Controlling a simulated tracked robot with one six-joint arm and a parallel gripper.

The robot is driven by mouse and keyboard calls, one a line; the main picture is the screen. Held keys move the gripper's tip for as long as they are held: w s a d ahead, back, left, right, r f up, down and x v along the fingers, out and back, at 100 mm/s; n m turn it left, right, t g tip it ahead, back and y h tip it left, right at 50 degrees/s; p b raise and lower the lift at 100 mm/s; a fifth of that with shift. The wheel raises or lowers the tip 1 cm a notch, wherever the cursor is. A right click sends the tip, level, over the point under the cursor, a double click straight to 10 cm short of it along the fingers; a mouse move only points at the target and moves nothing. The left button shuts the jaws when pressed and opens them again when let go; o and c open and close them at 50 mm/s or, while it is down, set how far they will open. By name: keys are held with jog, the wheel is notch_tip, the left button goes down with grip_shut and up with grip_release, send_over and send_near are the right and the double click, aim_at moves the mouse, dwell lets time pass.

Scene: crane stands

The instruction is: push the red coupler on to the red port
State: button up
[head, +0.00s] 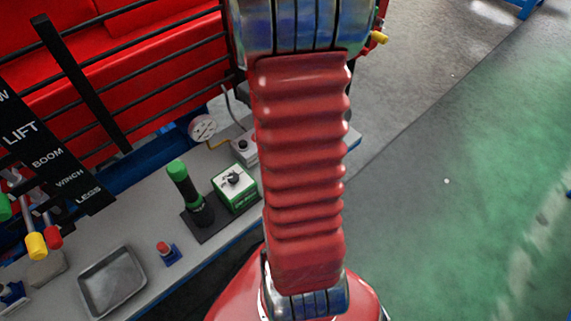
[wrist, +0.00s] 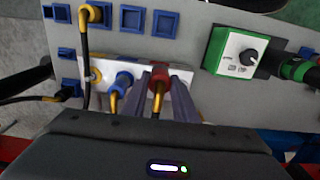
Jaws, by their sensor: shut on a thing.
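In the wrist view my gripper (wrist: 163,88) is shut on the red coupler (wrist: 158,78), with one grey finger on each side. A yellow hose runs down from the coupler between the fingers. The coupler is at the pale port block (wrist: 138,72). The red port is hidden behind it, and I cannot tell whether the two touch. In the head view my red arm covers the middle, and my gripper and the coupler are hidden.
A blue coupler (wrist: 122,81) with a yellow hose sits close left of my gripper. Blue square holders (wrist: 130,18) lie beyond on the grey bench. The green-and-white knob box (wrist: 240,52) and green-ended cylinder (head: 190,195) stand nearby. A metal tray (head: 112,281) lies at lower left.

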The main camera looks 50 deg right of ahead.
jog(key=w+d+r, duration=0.1)
jog(key=w+r, duration=0.3)
jog(key=w, duration=0.1)
notch_tip(320, 180, down, 5)
jog(key=shift+r, duration=0.2)
jog(key=shift+f, duration=0.7)
jog(key=shift+f, duration=1.4)
dwell(0.4)
jog(key=o, duration=1.2)
jog(key=shift+r, duration=2.5)
jog(key=shift+r, duration=0.1)
